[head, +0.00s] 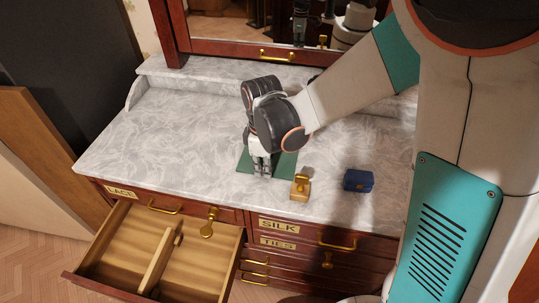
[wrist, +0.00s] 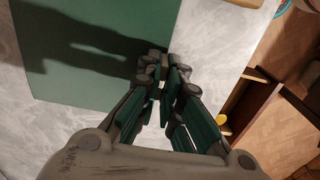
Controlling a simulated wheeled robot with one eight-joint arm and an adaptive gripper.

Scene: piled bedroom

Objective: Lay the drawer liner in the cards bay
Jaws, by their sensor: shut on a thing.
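The drawer liner (head: 286,165) is a flat dark green sheet on the grey marble top of the dresser. My gripper (head: 262,172) points down at the liner's front part. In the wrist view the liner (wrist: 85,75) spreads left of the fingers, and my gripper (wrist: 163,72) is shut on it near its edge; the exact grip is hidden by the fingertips. An open drawer (head: 205,268) at the front left has a wooden divider (head: 158,262) splitting it into two empty bays. I see no label reading cards.
A small wooden block with a brass top (head: 300,188) and a blue box (head: 358,180) stand right of the liner. Plates read LACE (head: 120,191), SILK (head: 278,226) and TIES (head: 277,242). The marble top (head: 170,130) is clear at left. A mirror stands behind.

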